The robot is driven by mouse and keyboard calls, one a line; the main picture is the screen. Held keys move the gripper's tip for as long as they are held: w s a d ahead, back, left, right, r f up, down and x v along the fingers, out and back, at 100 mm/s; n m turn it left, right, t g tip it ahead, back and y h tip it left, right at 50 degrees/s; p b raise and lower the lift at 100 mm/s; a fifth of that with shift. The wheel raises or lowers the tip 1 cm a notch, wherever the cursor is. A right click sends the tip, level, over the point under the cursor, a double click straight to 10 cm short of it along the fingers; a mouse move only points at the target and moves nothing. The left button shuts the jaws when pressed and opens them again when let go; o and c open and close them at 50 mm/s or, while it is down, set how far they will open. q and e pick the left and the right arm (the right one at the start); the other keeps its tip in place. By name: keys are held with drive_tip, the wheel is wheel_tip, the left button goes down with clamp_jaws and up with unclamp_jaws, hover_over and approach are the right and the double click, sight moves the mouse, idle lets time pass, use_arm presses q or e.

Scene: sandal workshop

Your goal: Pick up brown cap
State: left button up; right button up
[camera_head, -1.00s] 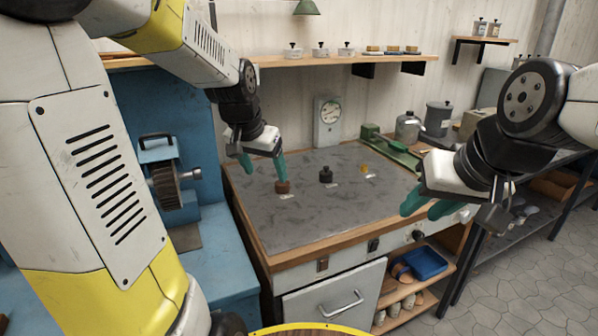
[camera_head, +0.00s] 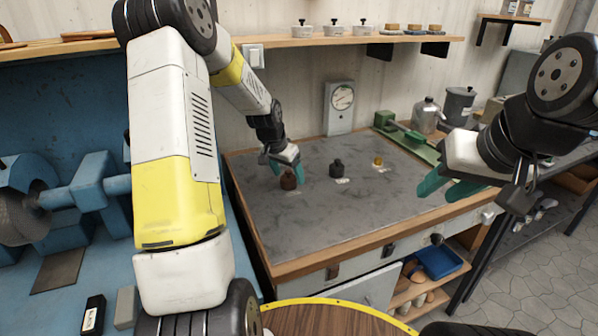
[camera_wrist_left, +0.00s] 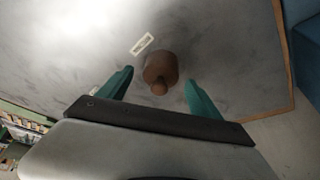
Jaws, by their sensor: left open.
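The brown cap (camera_head: 288,181) stands on the grey top of the workbench, near its left side. It has a round body with a small knob, seen from above in the left wrist view (camera_wrist_left: 160,68). My left gripper (camera_head: 284,172) is open, with its green fingers on either side of the cap in the head view. In the left wrist view the fingertips (camera_wrist_left: 158,79) flank the cap with a gap on both sides. My right gripper (camera_head: 440,186) hangs over the right part of the bench, away from the cap, its green fingers apart.
A dial gauge (camera_head: 340,105) and a green tool (camera_head: 408,140) are at the back. The front of the bench top is clear.

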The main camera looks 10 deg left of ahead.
use_arm(q)
drive_tip(key=shift+x, duration=1)
drive_tip(key=c, duration=1.4)
